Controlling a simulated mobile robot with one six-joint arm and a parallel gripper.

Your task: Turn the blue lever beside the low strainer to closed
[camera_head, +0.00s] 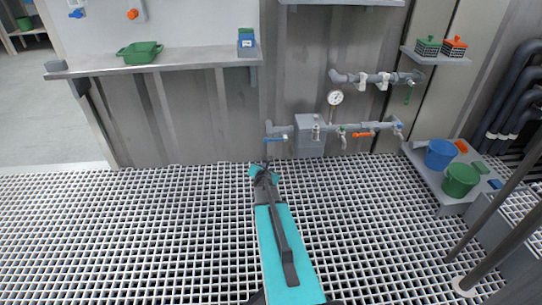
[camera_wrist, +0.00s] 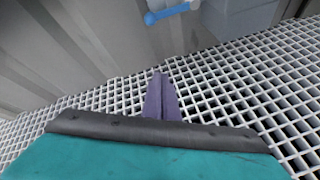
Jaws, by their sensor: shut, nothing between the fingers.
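A blue lever (camera_head: 275,140) sits at the left end of the low wall pipe, next to a grey box-shaped body (camera_head: 309,136) that may be the strainer. The lever looks roughly level, along the pipe. It also shows at the top of the wrist view (camera_wrist: 172,12), ahead of my fingers and apart from them. A second blue handle (camera_head: 398,129) is at the pipe's right end. My gripper (camera_head: 264,168) is below and slightly left of the left lever. In the wrist view my gripper (camera_wrist: 159,78) has its purple fingers together and empty, over the grating.
Green and orange handles (camera_head: 362,134) share the low pipe, under a round gauge (camera_head: 335,98). A shelf (camera_head: 185,60) juts out on the left. A low bench (camera_head: 422,172) with a blue bucket (camera_head: 440,153) and green bucket (camera_head: 460,179) stands right. The grating floor is clear around my arm.

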